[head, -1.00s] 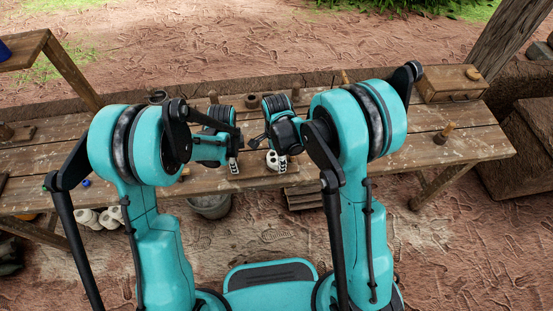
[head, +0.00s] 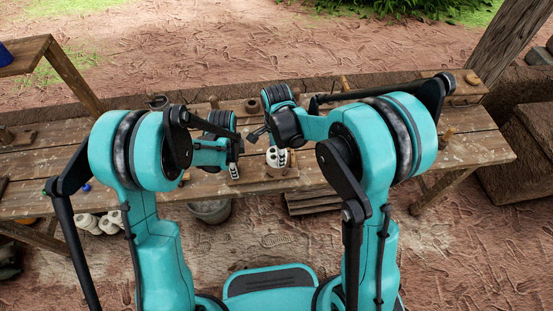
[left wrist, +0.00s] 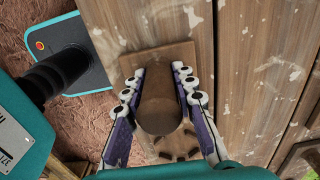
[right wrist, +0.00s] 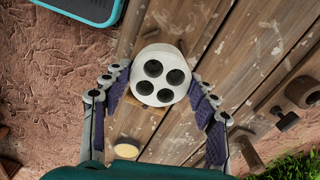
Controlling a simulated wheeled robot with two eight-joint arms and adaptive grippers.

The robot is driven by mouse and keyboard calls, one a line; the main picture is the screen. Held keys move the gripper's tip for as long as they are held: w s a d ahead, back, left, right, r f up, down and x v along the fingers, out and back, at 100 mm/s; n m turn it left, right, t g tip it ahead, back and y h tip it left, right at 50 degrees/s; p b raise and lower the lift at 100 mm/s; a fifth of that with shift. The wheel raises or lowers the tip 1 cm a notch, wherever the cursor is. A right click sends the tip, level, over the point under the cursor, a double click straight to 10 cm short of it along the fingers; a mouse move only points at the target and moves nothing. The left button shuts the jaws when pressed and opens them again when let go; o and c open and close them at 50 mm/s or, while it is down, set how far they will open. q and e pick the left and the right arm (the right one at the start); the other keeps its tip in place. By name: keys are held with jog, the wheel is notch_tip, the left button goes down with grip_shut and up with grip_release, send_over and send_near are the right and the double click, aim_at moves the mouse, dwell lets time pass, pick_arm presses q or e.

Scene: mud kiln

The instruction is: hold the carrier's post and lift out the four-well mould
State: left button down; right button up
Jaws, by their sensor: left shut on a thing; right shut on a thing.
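My left gripper (head: 234,171) is shut around the carrier's post, a brown wooden cylinder (left wrist: 160,108) between its fingers in the left wrist view. The carrier's flat wooden board (left wrist: 155,57) shows around the post, with several dark slots beside it. My right gripper (right wrist: 157,82) is shut on the four-well mould, a white round block (right wrist: 162,62) with dark wells facing the right wrist camera. The mould also shows in the head view (head: 276,159), to the right of my left gripper. I cannot tell whether its underside touches the carrier.
A grey bucket (head: 210,210) stands below the bench's front edge. White rolls (head: 88,223) lie under the bench at left. Wooden pegs (right wrist: 304,92) and a pale disc (right wrist: 128,149) show in the right wrist view. The bench's right part (head: 475,150) is mostly clear.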

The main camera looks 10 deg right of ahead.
aim_at(276, 153)
notch_tip(276, 153, up, 5)
jog(key=shift+f, duration=0.15)
pick_arm(q)
jog(key=c, duration=1.2)
grip_release()
jog(key=shift+o, duration=0.2)
notch_tip(276, 153, up, 12)
